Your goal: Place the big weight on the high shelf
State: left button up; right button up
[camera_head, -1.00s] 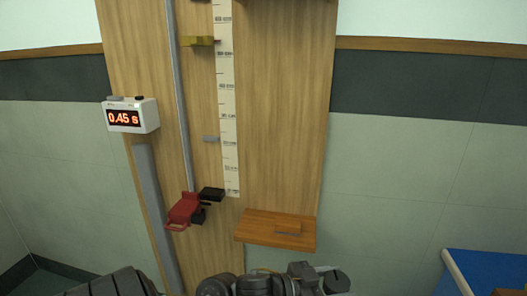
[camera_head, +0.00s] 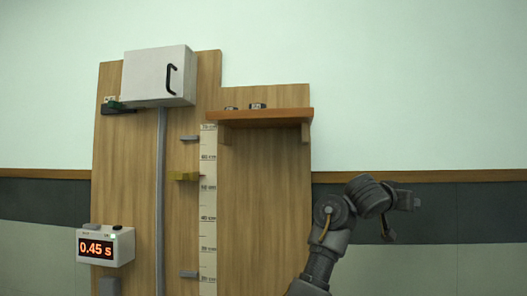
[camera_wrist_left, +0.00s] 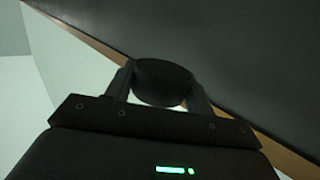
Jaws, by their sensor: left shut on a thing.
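The high shelf (camera_head: 270,117) is a brown wooden board on brackets, at the upper right of the wooden panel in the head view. In the left wrist view my left gripper (camera_wrist_left: 160,92) is shut on a dark round weight (camera_wrist_left: 163,78), which sits between its two fingers. Neither this weight nor the left gripper can be made out in the head view. One of my arms, seemingly the right, rises at the right of the head view, below and right of the shelf. The state of its gripper cannot be made out.
A white box (camera_head: 158,75) with a black handle is at the panel's upper left. A ruler (camera_head: 208,200), a yellow bracket (camera_head: 184,176) and a timer (camera_head: 105,246) reading 0.45 s are lower.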

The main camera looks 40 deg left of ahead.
pick_arm(q)
jog(key=s+a+r+n+y, duration=0.2)
jog(key=s+r, duration=0.1)
jog(key=r, duration=1)
jog(key=s+a+r+n+g+y+p, duration=0.15)
jog(key=s+a+r+y, duration=0.25)
jog(key=s+r, duration=0.85)
jog(key=s+a+r+n+y+b, duration=0.1)
jog(key=s+a+r+n+y, duration=0.25)
jog(key=s+r, duration=0.9)
jog(key=shift+h, duration=0.25)
jog(key=w+a+f, duration=0.2)
jog(key=a, duration=0.2)
jog(key=w+a+f, duration=0.2)
jog(key=w+a, duration=0.1)
jog(key=a, duration=0.1)
jog(key=w+a+f, duration=0.3)
jog(key=shift+a+f, duration=0.1)
jog(key=shift+a, duration=0.3)
jog(key=shift+w+a+f+p, duration=0.2)
jog(key=shift+f+p, duration=0.1)
jog(key=shift+f, duration=0.2)
jog(key=f, duration=0.4)
jog(key=shift+w+a+b, duration=0.25)
jog(key=shift+a+b, duration=0.05)
jog(key=shift+a, duration=0.1)
jog(key=shift+d, duration=0.1)
jog(key=shift+s+r, duration=0.1)
jog(key=shift+s, duration=0.05)
